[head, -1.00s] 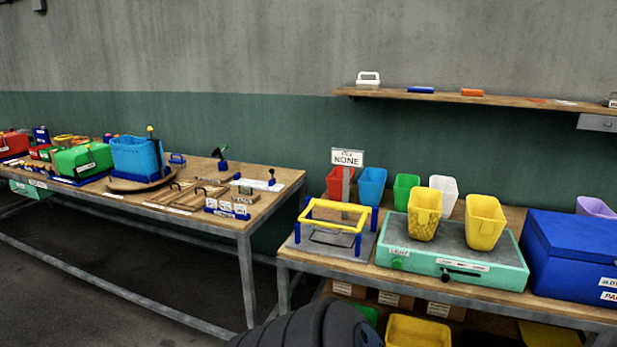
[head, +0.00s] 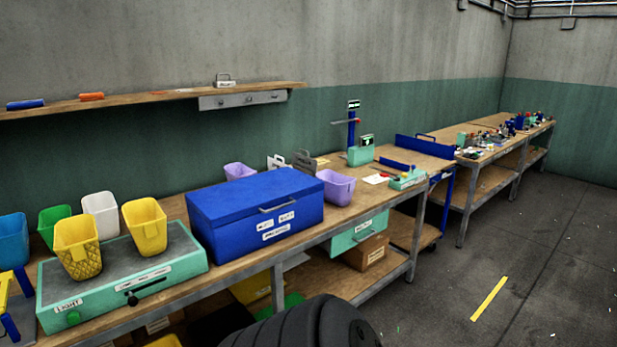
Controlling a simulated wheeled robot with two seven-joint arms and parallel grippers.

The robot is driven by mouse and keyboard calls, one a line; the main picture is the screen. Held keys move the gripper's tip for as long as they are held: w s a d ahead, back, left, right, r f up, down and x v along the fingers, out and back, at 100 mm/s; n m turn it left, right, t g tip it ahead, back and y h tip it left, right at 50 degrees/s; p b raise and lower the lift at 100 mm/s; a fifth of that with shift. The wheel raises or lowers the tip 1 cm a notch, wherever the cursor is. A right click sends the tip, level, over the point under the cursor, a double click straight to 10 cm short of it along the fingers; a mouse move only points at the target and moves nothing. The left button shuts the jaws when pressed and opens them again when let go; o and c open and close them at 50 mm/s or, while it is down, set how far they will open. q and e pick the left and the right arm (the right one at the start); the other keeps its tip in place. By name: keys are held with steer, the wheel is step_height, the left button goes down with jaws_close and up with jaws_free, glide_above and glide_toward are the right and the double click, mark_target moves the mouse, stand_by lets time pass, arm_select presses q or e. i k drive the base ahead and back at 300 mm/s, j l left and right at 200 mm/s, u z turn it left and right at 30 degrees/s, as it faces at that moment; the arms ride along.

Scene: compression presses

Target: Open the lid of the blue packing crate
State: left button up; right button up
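The blue packing crate (head: 255,218) stands on the workbench near the middle of the head view. Its flat blue lid (head: 250,192) is shut. A grey handle (head: 277,204) is on the upper front, and white labels are on the front face below it. A dark ribbed part of my own body shows at the bottom centre, well in front of the bench. Neither of my grippers is in view.
A green light box (head: 120,284) with two yellow bins (head: 145,226) stands left of the crate. A purple bin (head: 336,187) stands close at its right. A shelf (head: 150,98) hangs on the wall above. The floor (head: 540,260) at the right is mostly clear.

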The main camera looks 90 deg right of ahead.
mark_target(219, 206)
steer(key=l+z, duration=0.2)
steer(key=z, duration=0.2)
steer(key=l+z, duration=0.25)
steer(key=z, duration=0.15)
steer(key=l+z, duration=0.2)
steer(key=z, duration=0.2)
steer(key=l+z, duration=0.2)
steer(key=z, duration=0.25)
steer(key=i+l+z, duration=0.15)
steer(key=z, duration=0.25)
steer(key=i+l+z, duration=0.65)
steer(key=i+l, duration=0.2)
steer(key=i+l+z, duration=0.35)
steer(key=i, duration=0.25)
steer(key=i+l, duration=0.1)
steer(key=i, duration=0.3)
steer(key=u, duration=1.95)
